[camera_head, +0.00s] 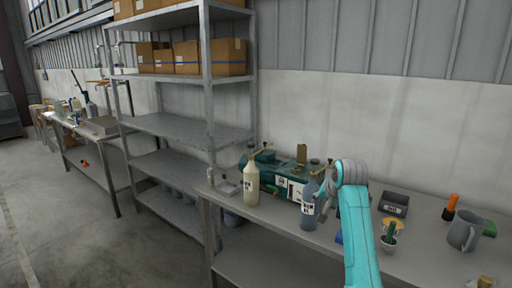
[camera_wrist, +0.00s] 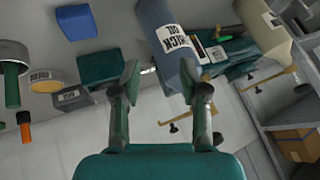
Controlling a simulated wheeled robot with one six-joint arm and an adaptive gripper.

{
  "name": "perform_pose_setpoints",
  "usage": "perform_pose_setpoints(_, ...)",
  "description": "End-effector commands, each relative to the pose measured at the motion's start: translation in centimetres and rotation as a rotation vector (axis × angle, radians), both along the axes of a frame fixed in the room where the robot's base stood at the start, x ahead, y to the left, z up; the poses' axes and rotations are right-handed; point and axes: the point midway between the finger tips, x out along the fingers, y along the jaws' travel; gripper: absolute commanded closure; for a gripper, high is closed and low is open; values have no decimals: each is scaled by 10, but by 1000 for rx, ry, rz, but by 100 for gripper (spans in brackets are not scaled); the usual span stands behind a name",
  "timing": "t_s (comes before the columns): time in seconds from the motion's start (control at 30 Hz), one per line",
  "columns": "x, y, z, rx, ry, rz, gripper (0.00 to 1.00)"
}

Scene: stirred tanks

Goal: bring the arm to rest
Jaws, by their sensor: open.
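My teal arm (camera_head: 357,220) reaches over the right-hand bench in the head view, bent at a grey joint near the blue-grey bottle. My gripper (camera_wrist: 160,82) is open in the wrist view, its two fingers spread with nothing held between them. The blue-grey labelled bottle (camera_wrist: 167,42) shows just beyond the fingers, nearer the right one; in the head view the same bottle (camera_head: 309,208) stands upright on the bench, close to the arm's end. Whether a finger touches it I cannot tell. The fingers are hard to make out in the head view.
A metal shelf (camera_head: 180,127) with cartons rises to the left. Floor at left is open.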

Motion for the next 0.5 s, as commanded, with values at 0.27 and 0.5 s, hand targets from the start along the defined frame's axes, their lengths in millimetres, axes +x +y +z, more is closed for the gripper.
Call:
perform_pose_setpoints(0.27, -23, 4, -83, -23, -43, 17, 56)
perform_pose_setpoints(0.5, -51, 8, -145, -44, -84, 32, 56)
